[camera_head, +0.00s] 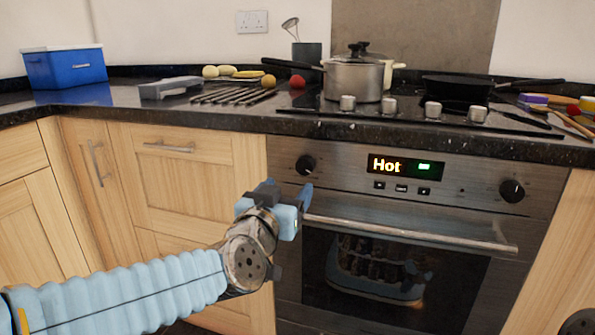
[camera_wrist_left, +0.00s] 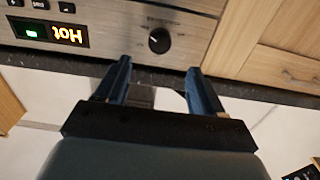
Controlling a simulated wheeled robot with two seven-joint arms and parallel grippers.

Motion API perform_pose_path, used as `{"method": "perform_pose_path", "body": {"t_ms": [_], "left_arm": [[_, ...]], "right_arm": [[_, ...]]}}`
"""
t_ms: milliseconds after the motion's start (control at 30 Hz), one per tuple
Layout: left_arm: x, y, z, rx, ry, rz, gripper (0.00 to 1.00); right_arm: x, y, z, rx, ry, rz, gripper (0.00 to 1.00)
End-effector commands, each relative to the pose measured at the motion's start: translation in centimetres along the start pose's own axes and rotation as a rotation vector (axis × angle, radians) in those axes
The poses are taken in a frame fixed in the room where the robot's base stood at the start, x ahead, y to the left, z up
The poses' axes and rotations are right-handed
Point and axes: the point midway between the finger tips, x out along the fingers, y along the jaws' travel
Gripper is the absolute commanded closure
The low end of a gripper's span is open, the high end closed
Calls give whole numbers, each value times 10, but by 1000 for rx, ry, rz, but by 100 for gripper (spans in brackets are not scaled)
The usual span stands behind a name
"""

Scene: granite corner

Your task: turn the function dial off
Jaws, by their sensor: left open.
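The oven's control panel (camera_head: 450,170) has a round black dial at its left end (camera_head: 305,165) and another black dial at its right end (camera_head: 511,190). The display (camera_head: 405,167) between them reads "Hot" with a green light. My left gripper (camera_head: 287,191) is open and empty, just below and left of the left dial, apart from it. In the left wrist view the scene is upside down; the left dial (camera_wrist_left: 160,40) shows ahead of and between the open fingers (camera_wrist_left: 158,70). Its markings are too small to read. My right gripper is out of view.
The oven's bar handle (camera_head: 410,233) runs across the door below the panel, close to my left gripper. The dark worktop edge (camera_head: 400,137) juts above the panel. Hob knobs, a metal pot (camera_head: 352,82) and a black pan (camera_head: 456,88) stand above. Wooden cabinets flank the oven.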

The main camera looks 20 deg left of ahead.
Motion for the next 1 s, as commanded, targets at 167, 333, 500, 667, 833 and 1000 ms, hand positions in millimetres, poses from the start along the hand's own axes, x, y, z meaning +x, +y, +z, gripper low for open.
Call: {"method": "perform_pose_path", "body": {"t_ms": [167,333,500,667,833,1000], "left_arm": [[42,-1,1,-8,-5,0,32],[72,-1,0,-7,-3,0,32],[90,0,0,-5,-1,0,32],[97,0,0,-3,-1,0,32],[97,-1,0,-2,-1,-1,32],[97,-1,0,-2,-1,-1,47]], "right_arm": [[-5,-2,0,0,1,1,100],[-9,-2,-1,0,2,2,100],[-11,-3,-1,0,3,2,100],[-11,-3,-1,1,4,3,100],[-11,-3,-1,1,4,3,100],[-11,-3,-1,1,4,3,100]]}}
